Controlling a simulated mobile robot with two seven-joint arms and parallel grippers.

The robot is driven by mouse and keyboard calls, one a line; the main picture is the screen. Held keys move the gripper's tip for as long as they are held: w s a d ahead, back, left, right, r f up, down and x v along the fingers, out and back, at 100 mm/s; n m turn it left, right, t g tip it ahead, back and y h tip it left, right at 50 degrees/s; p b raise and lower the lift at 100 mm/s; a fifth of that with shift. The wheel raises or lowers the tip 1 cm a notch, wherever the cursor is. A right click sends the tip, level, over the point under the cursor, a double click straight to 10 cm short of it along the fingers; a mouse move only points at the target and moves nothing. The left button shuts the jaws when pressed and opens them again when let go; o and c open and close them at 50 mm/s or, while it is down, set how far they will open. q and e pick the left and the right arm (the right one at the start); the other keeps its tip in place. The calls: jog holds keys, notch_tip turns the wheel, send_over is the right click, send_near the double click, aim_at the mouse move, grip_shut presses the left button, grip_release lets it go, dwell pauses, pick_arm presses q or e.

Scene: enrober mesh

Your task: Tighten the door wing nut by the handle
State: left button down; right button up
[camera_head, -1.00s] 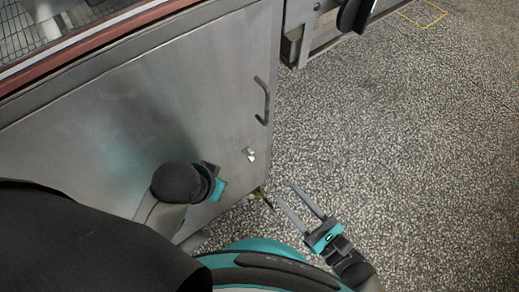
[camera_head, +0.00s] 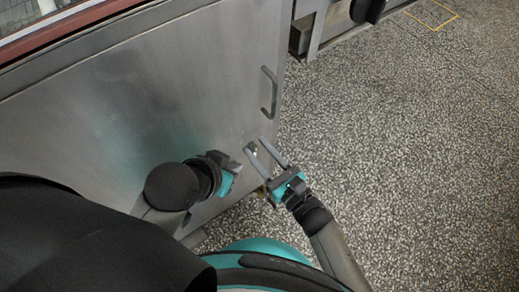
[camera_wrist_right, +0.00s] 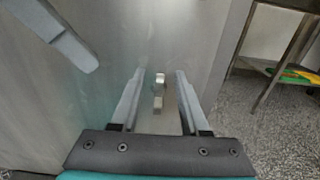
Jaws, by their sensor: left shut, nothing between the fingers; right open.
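The metal door wing nut (camera_head: 251,148) is on the steel door, below the handle (camera_head: 269,92) in the head view. In the right wrist view the wing nut (camera_wrist_right: 158,91) stands with its wings about upright, between the fingers and ahead of them. My right gripper (camera_head: 257,144) is open, its fingers pointing at the door on either side of the nut; I see no contact. It also shows in the right wrist view (camera_wrist_right: 156,76). My left gripper (camera_head: 233,163) is shut and empty, close to the door, left of the nut and slightly lower.
The steel door (camera_head: 150,100) fills the left of the head view. Speckled floor (camera_head: 400,150) lies open to the right. A yellow-green item (camera_wrist_right: 290,74) lies beyond a metal frame.

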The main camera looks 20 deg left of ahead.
jog(key=shift+c, duration=0.2)
grip_shut()
dwell(0.5)
